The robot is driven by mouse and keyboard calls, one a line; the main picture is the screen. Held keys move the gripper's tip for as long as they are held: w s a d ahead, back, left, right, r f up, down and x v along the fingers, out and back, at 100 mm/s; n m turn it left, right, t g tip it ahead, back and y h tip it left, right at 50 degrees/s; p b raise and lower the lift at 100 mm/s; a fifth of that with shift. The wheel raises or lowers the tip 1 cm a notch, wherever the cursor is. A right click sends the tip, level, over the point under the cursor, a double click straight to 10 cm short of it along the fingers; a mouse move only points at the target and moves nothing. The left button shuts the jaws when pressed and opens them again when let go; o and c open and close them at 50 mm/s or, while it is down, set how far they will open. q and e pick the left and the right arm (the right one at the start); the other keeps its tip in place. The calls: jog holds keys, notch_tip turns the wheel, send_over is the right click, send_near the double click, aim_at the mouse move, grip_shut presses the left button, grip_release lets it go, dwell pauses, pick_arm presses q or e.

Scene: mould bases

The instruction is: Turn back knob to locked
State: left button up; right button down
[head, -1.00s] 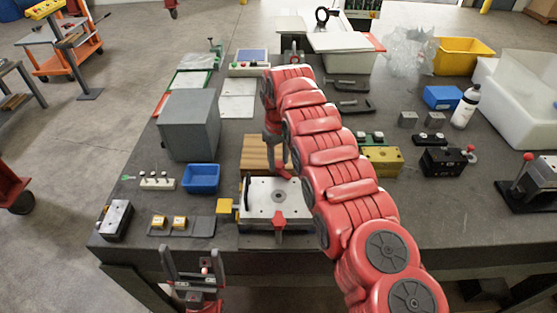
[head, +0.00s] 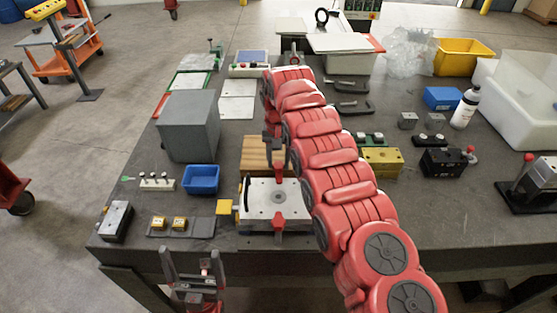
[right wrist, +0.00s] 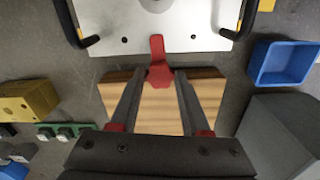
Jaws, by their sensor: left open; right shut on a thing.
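The mould base is a pale metal plate (head: 258,205) with a central hole and black side handles. It also shows at the top of the right wrist view (right wrist: 115,42). The red back knob (right wrist: 157,58) is at the plate's far edge, its lever pointing in over the plate. My right gripper (right wrist: 157,76) is shut on the back knob, one finger on each side. It also shows in the head view (head: 275,160), partly hidden by my arm. A red front knob (head: 279,222) is at the near edge. My left gripper (head: 193,268) is open and empty before the table.
A wooden block (head: 256,150) lies behind the mould base. A blue bin (head: 202,179), a grey box (head: 188,125) and a yellow block (head: 224,207) stand to its left. A brass-coloured block (head: 384,163) is to the right, beyond my arm.

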aim_at(279, 165)
jog(key=shift+s+f+m, duration=0.1)
jog(key=shift+m, duration=0.2)
dwell(0.4)
jog(key=shift+c, duration=1.9)
grip_release()
notch_tip(279, 165, up, 18)
jog(key=p, duration=1.5)
jog(key=shift+f+p, duration=0.25)
jog(key=shift+p, duration=0.1)
